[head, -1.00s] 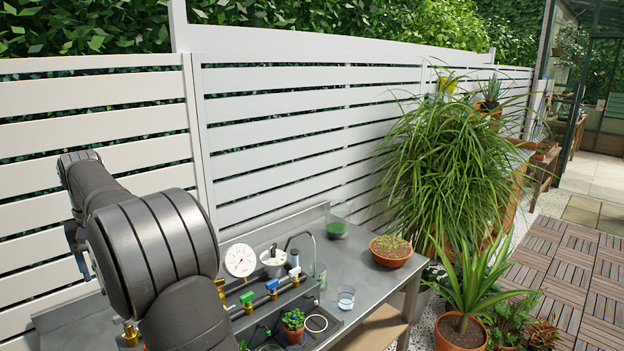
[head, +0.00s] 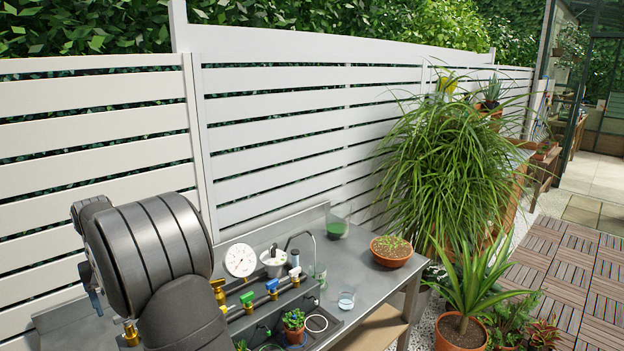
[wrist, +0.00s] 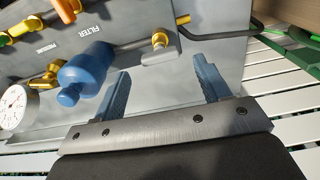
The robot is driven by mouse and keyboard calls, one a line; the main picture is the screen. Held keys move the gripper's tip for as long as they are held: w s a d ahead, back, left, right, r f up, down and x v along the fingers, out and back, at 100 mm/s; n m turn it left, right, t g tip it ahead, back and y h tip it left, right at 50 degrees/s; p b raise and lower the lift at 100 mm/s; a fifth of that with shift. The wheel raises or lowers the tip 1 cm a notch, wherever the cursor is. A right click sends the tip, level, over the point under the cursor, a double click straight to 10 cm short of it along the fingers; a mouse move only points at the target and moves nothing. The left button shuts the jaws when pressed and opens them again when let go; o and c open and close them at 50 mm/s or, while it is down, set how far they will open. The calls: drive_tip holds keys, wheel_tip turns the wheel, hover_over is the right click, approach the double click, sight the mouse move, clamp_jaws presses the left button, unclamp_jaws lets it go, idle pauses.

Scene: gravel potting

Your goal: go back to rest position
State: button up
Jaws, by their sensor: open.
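My gripper (wrist: 160,70) shows in the wrist view with its two blue-grey fingers wide apart and nothing between them. It is in front of a grey panel (wrist: 215,75) marked FILTER. A blue rounded part (wrist: 85,75) lies just left of the left finger, and I cannot tell how far apart they are in depth. In the head view my arm's dark joints fill the lower left, and the gripper itself cannot be seen there.
A metal bench (head: 345,263) holds a gauge (head: 240,260), also at the left in the wrist view (wrist: 18,108), coloured valves (head: 272,285), a small potted plant (head: 294,320) and a terracotta bowl (head: 391,252). A white slatted fence (head: 290,105) stands behind.

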wheel_tip(320, 180, down, 4)
drive_tip(key=shift+r, duration=0.1)
drive_tip(key=shift+r+n, duration=0.1)
drive_tip(key=shift+n, duration=0.3)
wheel_tip(320, 180, up, 18)
wheel_tip(320, 180, down, 16)
drive_tip(key=m+t, duration=0.2)
drive_tip(key=m, duration=0.2)
drive_tip(key=m+t, duration=0.2)
drive_tip(key=m, duration=0.3)
drive_tip(key=shift+s+a+f, duration=0.1)
drive_tip(key=shift+f, duration=0.1)
drive_tip(key=shift+s+f+m, duration=0.2)
drive_tip(key=shift+f+m, duration=0.5)
drive_tip(key=shift+f, duration=0.05)
